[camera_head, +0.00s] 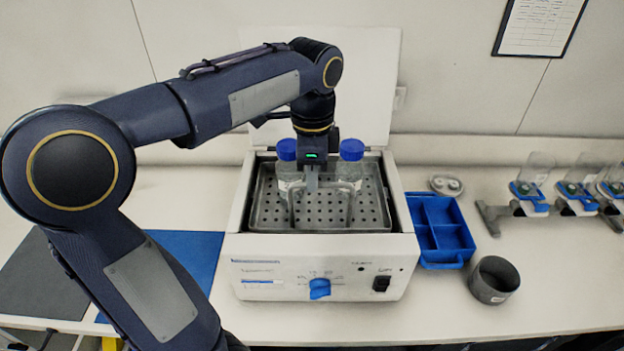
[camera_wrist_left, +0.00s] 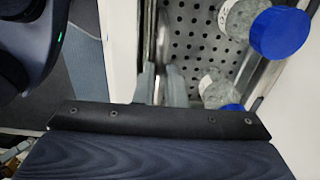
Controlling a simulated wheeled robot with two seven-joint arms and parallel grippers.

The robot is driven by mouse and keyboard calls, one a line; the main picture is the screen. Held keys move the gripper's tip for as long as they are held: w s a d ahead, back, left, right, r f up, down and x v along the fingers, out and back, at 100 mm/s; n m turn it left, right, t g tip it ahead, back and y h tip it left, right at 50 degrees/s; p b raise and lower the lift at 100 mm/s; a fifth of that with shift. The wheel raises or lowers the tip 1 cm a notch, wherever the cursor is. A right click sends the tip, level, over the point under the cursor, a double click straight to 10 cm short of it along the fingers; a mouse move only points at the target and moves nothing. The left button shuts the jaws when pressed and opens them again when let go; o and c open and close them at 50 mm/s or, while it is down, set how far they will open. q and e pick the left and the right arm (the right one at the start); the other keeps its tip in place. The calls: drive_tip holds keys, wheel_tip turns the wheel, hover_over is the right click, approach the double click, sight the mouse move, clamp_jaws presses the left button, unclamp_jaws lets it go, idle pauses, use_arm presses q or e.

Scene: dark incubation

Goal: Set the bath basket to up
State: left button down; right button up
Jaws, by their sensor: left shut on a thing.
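The water bath (camera_head: 320,275) is a white box with its lid standing open behind it. Inside it sits the perforated metal basket (camera_head: 330,217), which also shows in the left wrist view (camera_wrist_left: 200,50). Two bottles with blue caps stand in it, a left one (camera_head: 287,172) and a right one (camera_head: 351,172). A pale handle (camera_head: 345,188) rises from the basket between them. My left gripper (camera_head: 312,184) points down over the middle of the basket, shut on the handle; its fingers show in the left wrist view (camera_wrist_left: 162,85). My right gripper is out of view.
A blue divided tray (camera_head: 440,252) and a grey cup (camera_head: 494,280) stand right of the bath. Farther right is a rack with several clear vessels (camera_head: 535,170). A blue knob (camera_head: 319,288) sits on the bath's front. A blue mat (camera_head: 190,250) lies to the left.

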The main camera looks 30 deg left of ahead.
use_arm(q)
drive_tip(key=shift+w+a+r, duration=0.1)
drive_tip(key=shift+w+r, duration=0.05)
drive_tip(key=shift+r, duration=0.15)
drive_tip(key=c, duration=1.5)
unclamp_jaws()
drive_tip(key=shift+f, duration=0.1)
wheel_tip(320, 180, up, 8)
drive_tip(key=shift+b, duration=0.35)
drive_tip(key=shift+s+f, duration=0.15)
drive_tip(key=shift+s, duration=0.05)
drive_tip(key=s+d+f+n+t+h+b, duration=0.2)
drive_tip(key=s+d+f+n, duration=0.1)
drive_tip(key=s+f+n, duration=0.3)
drive_tip(key=s+d+f+n+t+h+b, duration=0.1)
drive_tip(key=s+f+n, duration=0.6)
drive_tip(key=f, duration=0.8)
drive_tip(key=s+d+t+b, duration=0.1)
drive_tip(key=s+d+t, duration=0.1)
drive_tip(key=s, duration=0.1)
drive_tip(key=shift+t+h, duration=0.3)
drive_tip(key=shift+h, duration=0.1)
